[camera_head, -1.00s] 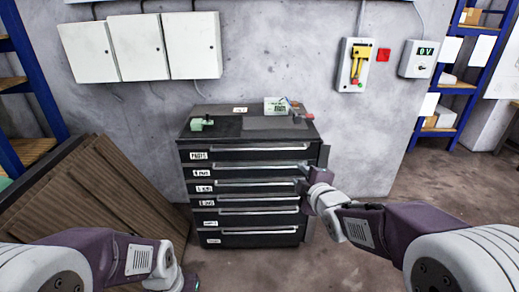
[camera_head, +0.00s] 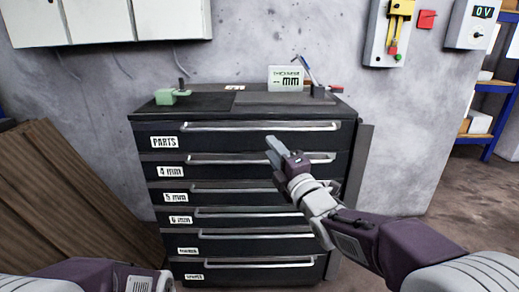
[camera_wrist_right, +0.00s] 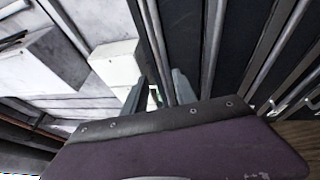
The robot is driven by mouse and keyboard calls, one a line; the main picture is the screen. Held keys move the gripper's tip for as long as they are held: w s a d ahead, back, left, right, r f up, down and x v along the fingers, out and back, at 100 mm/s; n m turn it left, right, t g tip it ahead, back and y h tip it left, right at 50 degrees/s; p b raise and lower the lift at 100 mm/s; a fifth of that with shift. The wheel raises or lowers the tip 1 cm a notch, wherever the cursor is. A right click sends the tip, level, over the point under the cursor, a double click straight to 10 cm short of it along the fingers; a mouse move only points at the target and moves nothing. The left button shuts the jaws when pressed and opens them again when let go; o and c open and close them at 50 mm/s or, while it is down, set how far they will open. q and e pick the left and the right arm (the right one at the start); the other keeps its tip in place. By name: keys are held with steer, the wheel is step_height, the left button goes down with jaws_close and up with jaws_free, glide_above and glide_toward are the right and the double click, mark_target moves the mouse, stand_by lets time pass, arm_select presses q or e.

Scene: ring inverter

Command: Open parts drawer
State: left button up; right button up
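The parts drawer (camera_head: 215,143) is the top drawer of a black cabinet, labelled PARTS, and it is closed. Its long silver handle (camera_head: 230,127) runs along the upper part of its front. My right gripper (camera_head: 273,150) is in front of the cabinet, its fingertips a little below this handle in the head view. In the right wrist view its two fingers (camera_wrist_right: 160,94) stand apart with nothing held, and a silver handle bar runs toward the gap between them. I cannot tell how far they are from it. My left arm shows at the bottom left; its gripper is out of view.
Lower drawers (camera_head: 240,173) with similar handles are all closed. A green device (camera_head: 170,97) and a thickness display (camera_head: 285,78) stand on the cabinet top. Brown boards (camera_head: 60,200) lean at the left. Floor at the right is clear.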

mark_target(258, 130)
steer(key=b+x, duration=0.1)
steer(key=x, duration=0.8)
jaws_close()
stand_by(1.4)
